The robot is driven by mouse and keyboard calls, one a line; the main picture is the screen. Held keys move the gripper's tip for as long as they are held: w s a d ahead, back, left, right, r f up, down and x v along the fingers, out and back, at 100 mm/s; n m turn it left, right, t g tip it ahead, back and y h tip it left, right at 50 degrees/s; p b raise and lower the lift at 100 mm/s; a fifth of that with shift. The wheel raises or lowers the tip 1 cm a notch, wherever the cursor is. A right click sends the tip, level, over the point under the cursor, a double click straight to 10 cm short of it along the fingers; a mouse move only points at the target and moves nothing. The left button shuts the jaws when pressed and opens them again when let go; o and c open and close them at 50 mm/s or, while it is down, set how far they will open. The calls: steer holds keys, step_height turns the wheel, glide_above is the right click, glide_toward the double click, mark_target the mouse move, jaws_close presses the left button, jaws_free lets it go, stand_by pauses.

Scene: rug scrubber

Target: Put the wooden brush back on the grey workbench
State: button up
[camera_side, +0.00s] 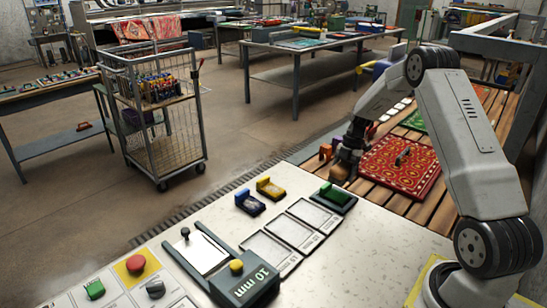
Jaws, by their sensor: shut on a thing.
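My gripper (346,160) points down at the left edge of the slatted wooden deck, just beyond the far edge of the grey speckled worktop (360,245). It is shut on a small brown thing (340,173), which looks like the wooden brush. The thing is small and partly hidden by the jaws, so its bristles cannot be made out. I cannot tell whether it touches the surface under it. The worktop fills the front of the side view, and its far right part is bare.
An orange block (325,152) stands close on the left. Shallow trays (292,232), colored blocks and a control box (245,285) occupy the worktop. A wire cart (155,120) stands behind.

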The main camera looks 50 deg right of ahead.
mark_target(336, 164)
steer(key=shift+w+a+m, duration=0.1)
steer(key=shift+w+m, duration=0.05)
steer(key=shift+m, duration=0.15)
steer(key=m, duration=0.1)
steer(key=w+a+m+t, duration=0.1)
steer(key=r+m, duration=0.1)
steer(key=m, duration=0.1)
steer(key=shift+w+a+r+t, duration=0.1)
steer(key=shift+w+a+t, duration=0.25)
steer(key=shift+w+t, duration=0.05)
steer(key=m, duration=0.1)
steer(key=w+a+m+t+h, duration=0.1)
steer(key=m, duration=0.1)
steer(key=r+m, duration=0.1)
steer(key=shift+w+a+r+m+t, duration=0.1)
steer(key=shift+w+a+m+t, duration=0.2)
steer(key=shift+w+a, duration=0.05)
steer(key=shift+w+a+r+m+t+h, duration=0.2)
steer(key=shift+w+a+r+m+h, duration=0.25)
steer(key=shift+m, duration=1)
steer(key=shift+w+a+r+m+t+h, duration=0.2)
steer(key=shift+a+r+m+h, duration=0.45)
steer(key=shift+m, duration=0.85)
steer(key=shift+w+a+r+m+t+h, duration=0.2)
steer(key=shift+w+a+r+m+h, duration=0.3)
steer(key=shift+m, duration=0.95)
steer(key=shift+s+f, duration=0.15)
